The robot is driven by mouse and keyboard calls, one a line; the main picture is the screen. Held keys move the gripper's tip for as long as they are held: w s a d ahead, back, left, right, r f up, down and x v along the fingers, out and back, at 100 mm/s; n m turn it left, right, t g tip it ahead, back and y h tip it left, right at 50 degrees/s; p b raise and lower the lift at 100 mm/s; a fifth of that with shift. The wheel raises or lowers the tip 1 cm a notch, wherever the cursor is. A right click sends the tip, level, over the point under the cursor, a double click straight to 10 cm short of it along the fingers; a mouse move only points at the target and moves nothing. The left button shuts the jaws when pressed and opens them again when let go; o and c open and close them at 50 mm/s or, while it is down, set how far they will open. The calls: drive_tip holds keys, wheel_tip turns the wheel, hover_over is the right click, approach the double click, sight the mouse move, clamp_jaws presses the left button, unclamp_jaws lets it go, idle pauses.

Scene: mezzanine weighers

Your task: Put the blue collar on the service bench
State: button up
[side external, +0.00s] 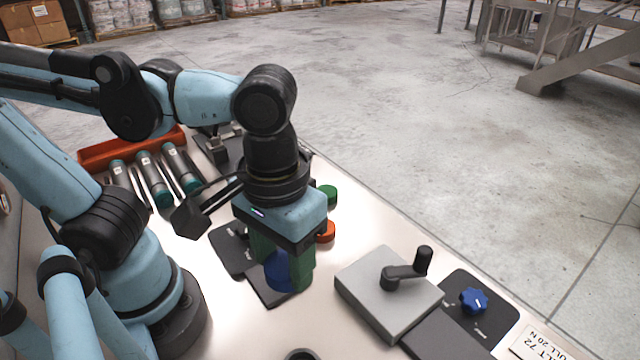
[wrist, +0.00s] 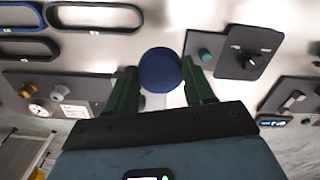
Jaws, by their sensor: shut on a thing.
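The blue collar (side external: 277,272) is between the green fingers of my gripper (side external: 281,266), which is shut on it. In the wrist view the collar (wrist: 160,70) shows as a round dark blue disc between the two fingertips. My gripper points down over a dark plate (side external: 268,293) on the service bench (side external: 225,315), a pale, shiny worktop. The near finger partly hides the collar in the side view. I cannot tell whether the collar touches the plate or hangs just above it.
A grey block with a black crank (side external: 385,290) and a dark panel with a blue knob (side external: 474,300) stand to the right. Orange (side external: 326,232) and green (side external: 328,194) round pieces sit behind my gripper. Several grey tubes (side external: 152,180) lie near a red-orange tray (side external: 100,157).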

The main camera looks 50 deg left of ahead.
drive_tip(key=w, duration=1.4)
approach(390, 245)
drive_tip(key=shift+f, duration=3.05)
drive_tip(key=shift+f, duration=0.15)
drive_tip(key=o, duration=1)
